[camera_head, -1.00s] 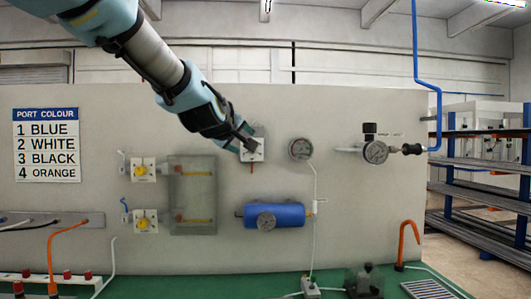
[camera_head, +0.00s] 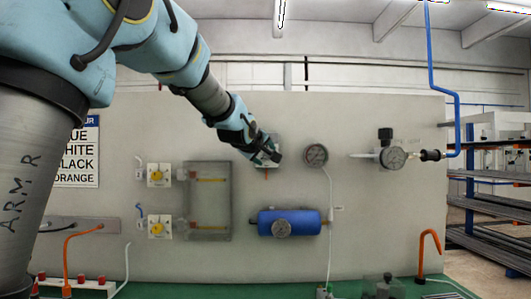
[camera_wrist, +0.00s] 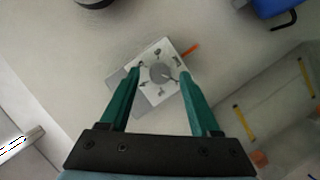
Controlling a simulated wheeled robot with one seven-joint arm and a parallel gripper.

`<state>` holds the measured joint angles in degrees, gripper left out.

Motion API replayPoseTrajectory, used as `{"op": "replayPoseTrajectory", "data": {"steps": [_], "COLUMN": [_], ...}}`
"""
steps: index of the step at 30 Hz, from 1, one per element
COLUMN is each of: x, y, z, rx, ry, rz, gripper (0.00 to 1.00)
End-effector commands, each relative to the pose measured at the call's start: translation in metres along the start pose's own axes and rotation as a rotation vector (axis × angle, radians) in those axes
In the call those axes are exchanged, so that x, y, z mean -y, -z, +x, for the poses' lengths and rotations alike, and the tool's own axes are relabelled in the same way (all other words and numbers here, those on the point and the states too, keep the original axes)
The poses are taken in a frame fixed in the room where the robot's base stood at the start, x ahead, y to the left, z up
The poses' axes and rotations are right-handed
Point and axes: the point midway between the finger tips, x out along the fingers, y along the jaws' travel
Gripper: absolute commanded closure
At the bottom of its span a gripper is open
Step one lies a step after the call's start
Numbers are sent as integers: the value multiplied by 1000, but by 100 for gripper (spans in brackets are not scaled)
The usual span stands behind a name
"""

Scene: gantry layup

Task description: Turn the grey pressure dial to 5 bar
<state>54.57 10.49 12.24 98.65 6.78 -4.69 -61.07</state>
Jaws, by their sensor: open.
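The grey pressure dial (camera_wrist: 158,73) is a round knob on a white square plate (camera_wrist: 150,92) with dark markings around it, fixed to the grey panel. The markings are too small to read. My gripper (camera_wrist: 162,75) is open in the wrist view, with one green finger on each side of the dial; I cannot tell whether either touches it. In the head view my gripper (camera_head: 269,156) is at the panel and covers most of the dial's plate.
A round gauge (camera_head: 316,155) is right of my gripper, and a blue cylinder (camera_head: 300,221) with its own gauge is below. A clear cover (camera_head: 207,232) is lower left. A regulator with a gauge (camera_head: 393,158) is farther right.

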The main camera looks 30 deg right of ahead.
Motion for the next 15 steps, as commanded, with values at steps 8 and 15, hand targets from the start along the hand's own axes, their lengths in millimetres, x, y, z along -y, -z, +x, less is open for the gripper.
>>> {"op": "replayPoseTrajectory", "data": {"steps": [8,15], "x": [0,0], "y": [0,0], "z": [12,12], "rx": [0,0], "ry": [-1,-1], "rz": [-1,-1], "gripper": [37,42]}}
